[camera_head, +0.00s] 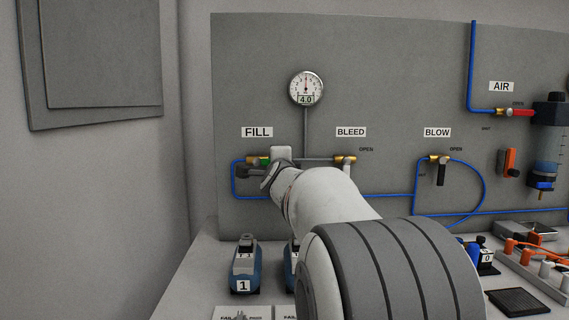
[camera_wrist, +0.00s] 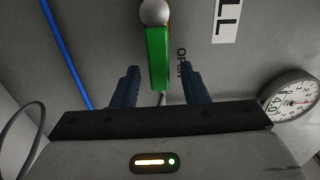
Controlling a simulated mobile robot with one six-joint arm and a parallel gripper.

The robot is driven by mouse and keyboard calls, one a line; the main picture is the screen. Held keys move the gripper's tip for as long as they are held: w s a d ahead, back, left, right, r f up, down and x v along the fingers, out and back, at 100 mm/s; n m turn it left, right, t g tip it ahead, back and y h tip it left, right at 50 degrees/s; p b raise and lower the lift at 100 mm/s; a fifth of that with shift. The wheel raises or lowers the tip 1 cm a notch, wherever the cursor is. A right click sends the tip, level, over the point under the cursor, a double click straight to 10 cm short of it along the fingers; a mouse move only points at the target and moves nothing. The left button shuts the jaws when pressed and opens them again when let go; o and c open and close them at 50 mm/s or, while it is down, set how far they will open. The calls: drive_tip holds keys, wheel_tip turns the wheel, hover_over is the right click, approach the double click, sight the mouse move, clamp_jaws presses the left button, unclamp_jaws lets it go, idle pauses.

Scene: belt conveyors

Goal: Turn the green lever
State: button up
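The green lever shows in the wrist view (camera_wrist: 158,60) as a green bar hanging down from a pale rounded valve end, between and beyond the fingertips. In the head view only a bit of green (camera_head: 259,161) shows under the FILL label; my arm and gripper hide the rest. My gripper (camera_wrist: 160,85) is open, with its two blue-grey fingers apart on either side of the lever's lower end. I cannot tell whether the lever's tip lies between the fingers in depth. The gripper in the head view (camera_head: 262,174) is by the FILL valve.
A grey panel (camera_head: 400,80) carries a round gauge (camera_head: 306,88) reading 4.0, a BLEED valve (camera_head: 346,160), a BLOW valve with black lever (camera_head: 440,170) and a red AIR lever (camera_head: 522,113). Blue tubing (camera_head: 233,185) runs near my gripper. Blue devices (camera_head: 245,267) stand on the bench below.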

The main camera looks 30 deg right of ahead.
drive_tip(key=v, duration=0.7)
drive_tip(key=shift+s+a, duration=0.1)
drive_tip(key=shift+s, duration=0.05)
drive_tip(key=s+a+f+n+g+y+p, duration=0.2)
drive_tip(key=s+a+n+g+y+p, duration=0.15)
drive_tip(key=a+n+p, duration=0.3)
drive_tip(key=s+a+f+n+g+y+p, duration=0.2)
drive_tip(key=s+a+f+n+y+p, duration=0.15)
drive_tip(key=a+n+p, duration=0.35)
drive_tip(key=s+a+f+n+g+p, duration=0.2)
drive_tip(key=s+n+g+p, duration=0.2)
drive_tip(key=s, duration=0.6)
drive_tip(key=s+a+f+n+g+p, duration=0.3)
drive_tip(key=s+n+g+p, duration=0.1)
drive_tip(key=s, duration=0.6)
drive_tip(key=shift+s+a+n+y, duration=0.3)
drive_tip(key=shift+n+y, duration=0.1)
drive_tip(key=shift+n, duration=0.35)
